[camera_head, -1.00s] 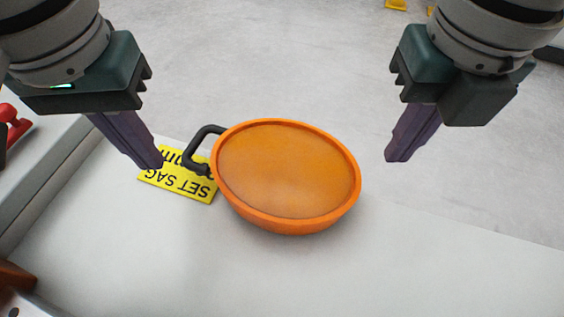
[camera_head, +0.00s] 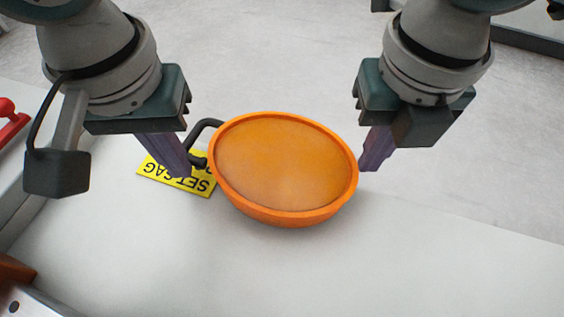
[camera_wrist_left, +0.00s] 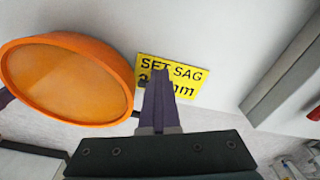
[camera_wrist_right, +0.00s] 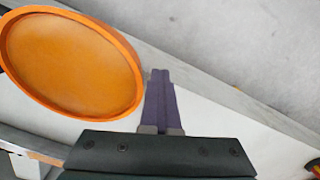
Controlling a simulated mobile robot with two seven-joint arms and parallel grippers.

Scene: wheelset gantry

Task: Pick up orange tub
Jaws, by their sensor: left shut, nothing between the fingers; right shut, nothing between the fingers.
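The orange tub (camera_head: 285,165) is a round, shallow tub on the white surface, near its far edge, with a black handle (camera_head: 203,128) on its left side. It also shows at the left in the left wrist view (camera_wrist_left: 65,78) and in the right wrist view (camera_wrist_right: 70,62). My left gripper (camera_head: 184,176) is shut and empty, at the tub's left by the handle, and partly hides it. My right gripper (camera_head: 370,170) is shut and empty, close to the tub's right rim. I cannot tell if either gripper touches the tub.
A yellow sign (camera_head: 160,176) reading "SET SAG" lies left of the tub, partly behind my left gripper. A red object (camera_head: 12,122) is at the left edge. The white surface (camera_head: 330,275) in front of and right of the tub is clear.

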